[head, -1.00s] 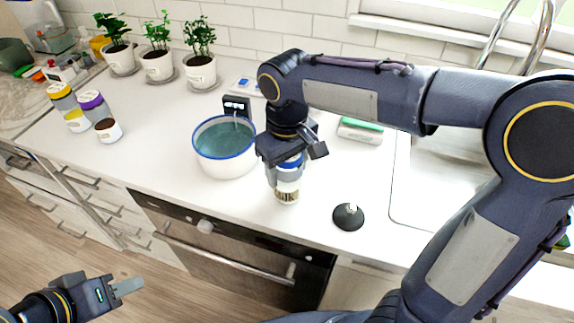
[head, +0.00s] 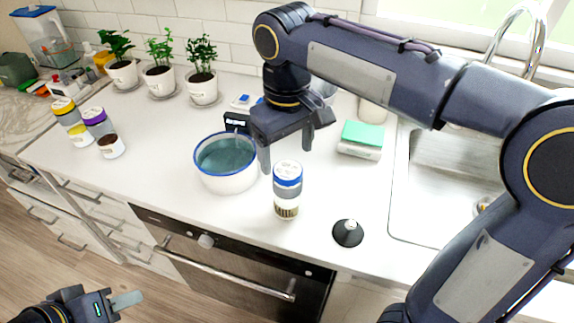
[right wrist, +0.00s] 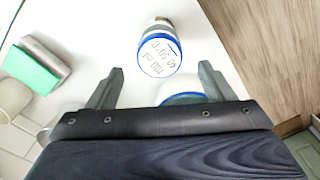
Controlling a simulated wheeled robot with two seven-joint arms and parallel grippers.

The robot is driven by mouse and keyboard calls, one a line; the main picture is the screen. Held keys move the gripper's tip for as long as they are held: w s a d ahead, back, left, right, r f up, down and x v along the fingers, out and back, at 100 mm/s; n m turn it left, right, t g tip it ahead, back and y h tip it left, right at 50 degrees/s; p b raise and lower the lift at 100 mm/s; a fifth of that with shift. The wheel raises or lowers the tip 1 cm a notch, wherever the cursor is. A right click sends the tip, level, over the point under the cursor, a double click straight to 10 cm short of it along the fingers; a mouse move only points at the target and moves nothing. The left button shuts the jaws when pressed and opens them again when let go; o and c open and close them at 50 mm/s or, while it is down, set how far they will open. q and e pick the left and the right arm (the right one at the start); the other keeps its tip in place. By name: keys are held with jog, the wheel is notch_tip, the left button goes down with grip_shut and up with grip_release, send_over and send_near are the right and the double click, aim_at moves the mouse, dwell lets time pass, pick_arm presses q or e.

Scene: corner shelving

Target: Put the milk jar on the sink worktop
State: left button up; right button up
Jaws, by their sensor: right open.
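A jar with a blue-rimmed white lid (head: 287,192) stands upright on the white worktop, right of the pot and near the front edge; it is probably the milk jar. It also shows in the right wrist view (right wrist: 158,50), with writing on its lid. My right gripper (head: 288,150) is open and empty, above and behind this jar, its fingers apart from it. In the right wrist view the open fingers (right wrist: 161,68) point towards the jar. My left gripper (head: 125,301) is low at the left, away from the worktop; its opening is unclear. The sink (head: 455,165) is at the right, partly hidden by my right arm.
A blue-rimmed pot (head: 226,180) stands just left of the jar. A black round knob-like object (head: 348,233) lies to its right. A green-and-white sponge block (head: 362,138) lies near the sink. Other lidded jars (head: 98,124) and potted plants (head: 160,80) stand further left.

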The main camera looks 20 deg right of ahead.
jog(key=shift+r, duration=1.25)
jog(key=s+d+f+m+t+y, duration=0.1)
jog(key=s+d+f+m+t, duration=0.1)
jog(key=s+d+f, duration=0.1)
jog(key=s+d+f+m+t+y, duration=0.1)
jog(key=s+d+f+m, duration=0.1)
jog(key=s+f, duration=0.3)
jog(key=s+d+f+m+t+y, duration=0.1)
jog(key=s+d+f+m+t, duration=0.1)
jog(key=s, duration=0.6)
jog(key=shift+d+f+t+y, duration=0.2)
jog(key=shift+d+f, duration=0.25)
jog(key=shift+f, duration=0.25)
jog(key=shift+d+f+t+y, duration=0.1)
jog(key=shift+d+f+y, duration=0.1)
jog(key=shift+d+f, duration=0.35)
